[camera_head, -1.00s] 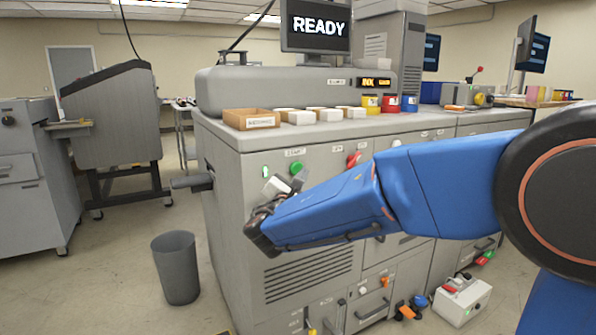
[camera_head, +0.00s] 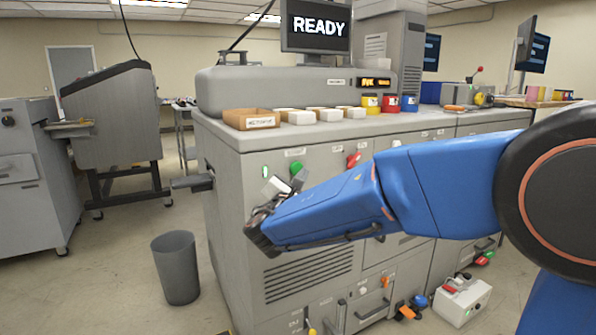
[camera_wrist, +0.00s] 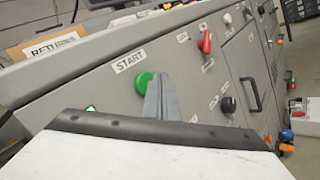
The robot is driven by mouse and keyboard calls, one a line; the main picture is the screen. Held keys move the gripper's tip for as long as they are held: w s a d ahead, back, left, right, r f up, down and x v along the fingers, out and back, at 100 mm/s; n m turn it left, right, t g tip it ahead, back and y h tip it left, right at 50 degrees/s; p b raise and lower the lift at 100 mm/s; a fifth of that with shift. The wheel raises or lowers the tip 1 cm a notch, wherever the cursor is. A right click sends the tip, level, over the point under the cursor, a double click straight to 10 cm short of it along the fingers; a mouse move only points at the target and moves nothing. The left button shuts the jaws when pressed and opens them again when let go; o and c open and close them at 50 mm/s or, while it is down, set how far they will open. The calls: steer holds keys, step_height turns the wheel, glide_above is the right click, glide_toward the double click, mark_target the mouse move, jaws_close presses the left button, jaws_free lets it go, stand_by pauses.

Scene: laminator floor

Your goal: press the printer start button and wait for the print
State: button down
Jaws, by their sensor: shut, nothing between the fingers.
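The green start button (camera_wrist: 143,83) sits on the grey front panel of the printer (camera_head: 300,219), below a label reading START. The button also shows in the head view (camera_head: 296,168). My gripper (camera_wrist: 160,84) is shut and empty, with its fingertips right at the button's lower right side in the wrist view. In the head view my gripper (camera_head: 282,184) is at the panel beside the button. Whether the fingertips touch the button, I cannot tell. The monitor (camera_head: 316,26) on top reads READY.
A red switch (camera_wrist: 206,42) and a black knob (camera_wrist: 228,104) are on the panel to the right. A grey bin (camera_head: 176,268) stands on the floor.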

steer(key=shift+w+a, duration=0.1)
steer(key=shift+w, duration=0.05)
stand_by(0.4)
steer(key=shift+w+a, duration=0.15)
steer(key=shift+w, duration=0.1)
steer(key=shift+w+a, duration=0.3)
steer(key=shift+w, duration=0.1)
stand_by(1.1)
stand_by(0.4)
steer(key=shift+s+d, duration=0.55)
steer(key=shift+s, duration=0.25)
steer(key=shift+s, duration=0.1)
steer(key=s+d, duration=0.1)
steer(key=s, duration=0.1)
steer(key=s+d, duration=0.1)
steer(key=s, duration=0.1)
steer(key=shift+d, duration=0.4)
stand_by(0.3)
